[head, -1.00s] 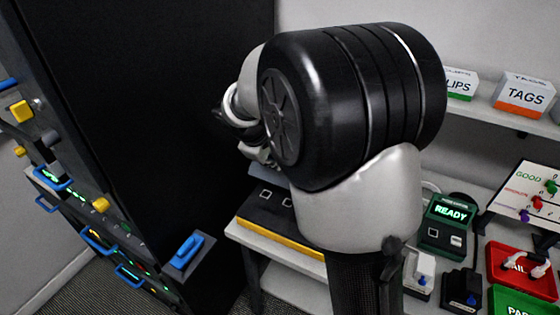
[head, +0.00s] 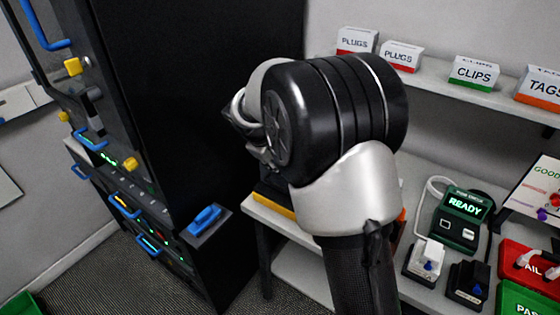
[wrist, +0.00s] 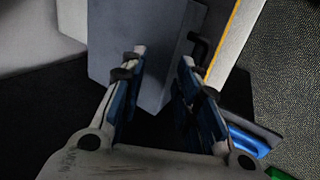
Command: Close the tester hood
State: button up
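The tester appears to be the dark box with a yellow front stripe (head: 273,203) at the near left of the bench. My arm hides most of it in the head view. In the wrist view a flat grey panel (wrist: 135,25), apparently its hood, stands before my gripper, with a black handle (wrist: 201,46) at its right edge. My gripper (wrist: 163,62) is open and empty, its blue-padded fingers pointing at the panel. The handle lies beyond the right fingertip; I cannot tell whether anything touches. The hood's exact tilt cannot be told.
A tall black cabinet (head: 215,60) with blue handles stands close on the left. A unit reading READY (head: 465,206), two small plug blocks, a red tray (head: 520,258) and a green tray (head: 520,298) fill the bench's right. A shelf (head: 480,95) with labelled boxes runs behind.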

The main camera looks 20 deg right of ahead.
jog(key=v, duration=1.2)
jog(key=s+a+m+t+y, duration=0.1)
jog(key=s+m+y, duration=0.3)
jog(key=s, duration=2.8)
jog(key=m, duration=0.3)
jog(key=shift+f+m+y, duration=0.3)
jog(key=shift+f, duration=0.05)
jog(key=shift+s+a, duration=0.15)
